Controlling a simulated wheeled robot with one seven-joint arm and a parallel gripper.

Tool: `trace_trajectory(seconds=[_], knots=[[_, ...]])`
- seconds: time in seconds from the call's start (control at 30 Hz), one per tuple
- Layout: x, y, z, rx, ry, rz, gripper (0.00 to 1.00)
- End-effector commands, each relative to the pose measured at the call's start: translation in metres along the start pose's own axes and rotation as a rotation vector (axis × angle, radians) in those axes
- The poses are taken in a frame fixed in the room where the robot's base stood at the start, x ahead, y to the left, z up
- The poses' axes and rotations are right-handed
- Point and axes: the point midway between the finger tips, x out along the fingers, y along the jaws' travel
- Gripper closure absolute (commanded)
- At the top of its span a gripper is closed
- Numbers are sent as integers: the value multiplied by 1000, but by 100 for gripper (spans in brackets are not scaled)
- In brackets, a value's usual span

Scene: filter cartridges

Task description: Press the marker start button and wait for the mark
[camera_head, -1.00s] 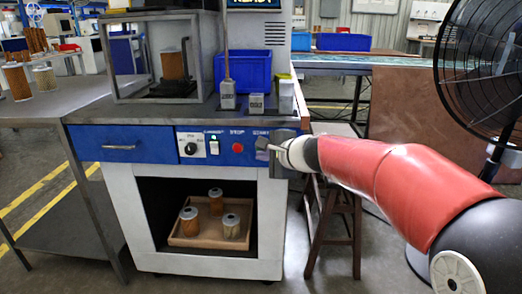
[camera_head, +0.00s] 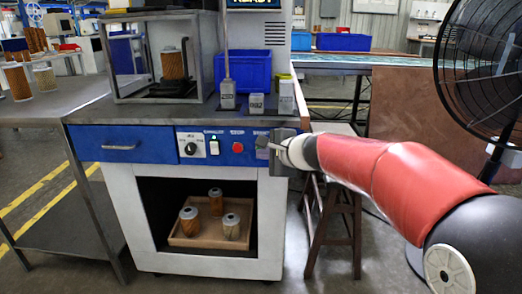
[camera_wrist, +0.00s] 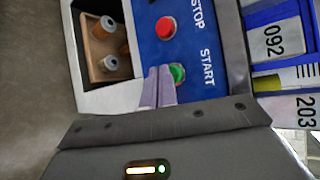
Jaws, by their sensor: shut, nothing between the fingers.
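The green start button (camera_wrist: 177,73) shows in the wrist view, labelled START, on the blue control panel (camera_wrist: 207,88). My gripper (camera_wrist: 162,85) is shut and empty. Its fingertips overlap the edge of the button in that view; I cannot tell whether they touch it. In the head view my gripper (camera_head: 264,143) is at the right end of the panel (camera_head: 215,137) and hides the start button. The marker's display (camera_head: 253,3) is cut off at the top and appears to read READY. A brown filter cartridge (camera_head: 173,66) stands upright inside the marker's framed enclosure (camera_head: 150,12).
A red stop button (camera_wrist: 166,28) is close beside the start button. A switch (camera_head: 214,147) and a dial (camera_head: 190,149) are further left. Cartridges sit in a tray (camera_head: 184,243) below. A fan (camera_head: 478,75) stands right.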

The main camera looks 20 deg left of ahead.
Motion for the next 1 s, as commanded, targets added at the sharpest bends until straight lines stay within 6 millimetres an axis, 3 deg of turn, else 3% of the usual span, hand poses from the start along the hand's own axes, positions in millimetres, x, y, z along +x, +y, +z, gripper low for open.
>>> trace_trajectory(seconds=[1.0], knots=[[5,-4,-4,0,1,0,100]])
